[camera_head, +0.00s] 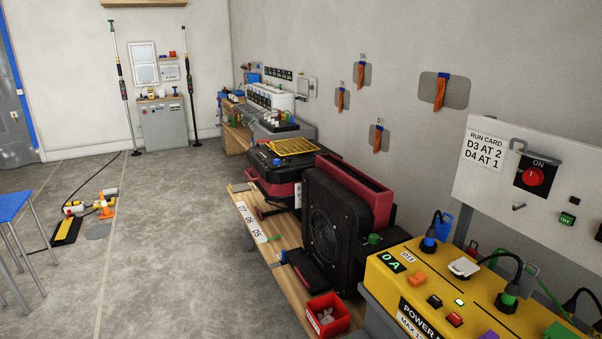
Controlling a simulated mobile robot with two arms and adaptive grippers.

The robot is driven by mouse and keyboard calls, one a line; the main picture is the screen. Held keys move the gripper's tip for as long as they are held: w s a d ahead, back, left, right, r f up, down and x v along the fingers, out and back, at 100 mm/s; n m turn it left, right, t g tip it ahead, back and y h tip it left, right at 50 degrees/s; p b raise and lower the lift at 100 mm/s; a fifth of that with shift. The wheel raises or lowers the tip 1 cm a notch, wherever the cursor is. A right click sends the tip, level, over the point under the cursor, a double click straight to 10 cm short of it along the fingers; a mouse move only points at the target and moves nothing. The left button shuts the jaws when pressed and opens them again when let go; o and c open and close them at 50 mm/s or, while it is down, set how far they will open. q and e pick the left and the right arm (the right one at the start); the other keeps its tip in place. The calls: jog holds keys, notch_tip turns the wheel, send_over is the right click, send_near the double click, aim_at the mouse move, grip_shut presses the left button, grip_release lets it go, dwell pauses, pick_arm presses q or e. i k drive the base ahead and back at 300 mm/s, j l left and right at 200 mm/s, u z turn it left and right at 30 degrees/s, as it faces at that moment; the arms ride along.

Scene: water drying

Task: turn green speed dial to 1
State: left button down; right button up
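A small green knob (374,239) shows on the side of the black and dark-red fan unit (327,219) on the wooden bench. It looks like the green speed dial, but its setting is too small to read. The run card (486,150) on the wall panel reads "D3 AT 2" and "D4 AT 1". Neither of my grippers is in view.
A yellow power box (395,293) with plugs and buttons stands at front right. A red bin (327,315) sits at the wooden bench's (262,228) near end. A white panel (540,185) with a red ON switch (533,176) hangs above. Open floor (160,230) lies left.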

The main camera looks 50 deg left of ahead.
aim_at(374, 238)
jog(key=u, duration=1.4)
jog(key=i+j, duration=0.25)
jog(key=j, duration=0.15)
jog(key=i+j+z, duration=0.15)
jog(key=z, duration=0.25)
jog(key=i+j+z, duration=0.1)
jog(key=j+z, duration=0.3)
jog(key=i+j+z, duration=0.1)
jog(key=j+z, duration=0.25)
jog(key=l, duration=0.1)
